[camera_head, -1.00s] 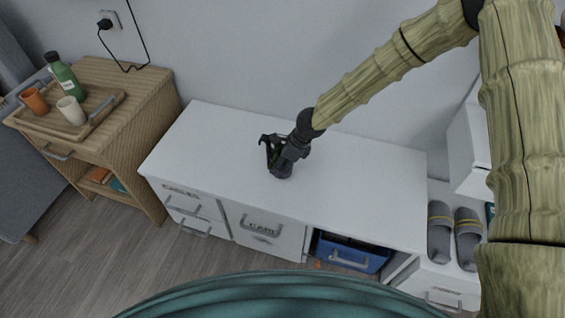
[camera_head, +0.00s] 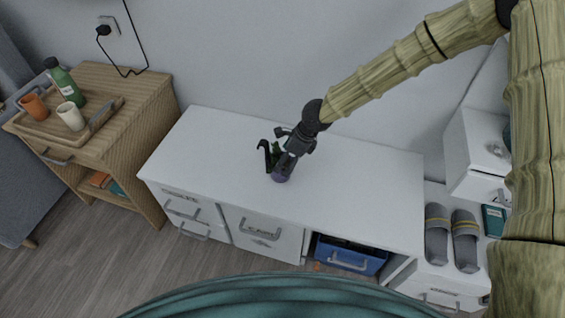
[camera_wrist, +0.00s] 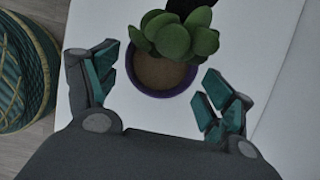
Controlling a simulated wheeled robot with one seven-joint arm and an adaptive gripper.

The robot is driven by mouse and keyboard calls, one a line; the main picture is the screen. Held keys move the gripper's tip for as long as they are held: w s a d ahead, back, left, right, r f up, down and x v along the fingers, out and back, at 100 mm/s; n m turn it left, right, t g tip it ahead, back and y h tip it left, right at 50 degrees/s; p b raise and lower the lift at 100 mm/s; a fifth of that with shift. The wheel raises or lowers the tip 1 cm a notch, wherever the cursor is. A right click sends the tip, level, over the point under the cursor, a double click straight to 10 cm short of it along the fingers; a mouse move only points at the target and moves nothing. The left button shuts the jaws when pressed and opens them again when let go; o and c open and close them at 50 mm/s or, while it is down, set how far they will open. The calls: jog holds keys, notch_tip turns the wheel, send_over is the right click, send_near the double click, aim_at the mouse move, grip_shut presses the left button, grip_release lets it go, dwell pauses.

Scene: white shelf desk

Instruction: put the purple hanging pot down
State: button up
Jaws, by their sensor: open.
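The purple pot (camera_wrist: 161,93) with a green succulent (camera_wrist: 178,36) and brown soil stands between the spread fingers of my gripper (camera_wrist: 158,100) in the wrist view. The fingers are open, with a gap to the pot on each side in the wrist view. The pot looks upright and seems to rest on the desk.
A wooden side table (camera_head: 140,100) at the left holds a tray with a green bottle (camera_head: 65,84) and two cups. Grey slippers (camera_head: 465,240) lie on a lower white surface at the right. The desk top around the pot is clear.

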jog(key=p+v, duration=0.1)
jog(key=v, duration=0.5)
jog(key=shift+r, duration=0.35)
jog(key=shift+s+d, duration=0.1)
jog(key=shift+d, duration=0.05)
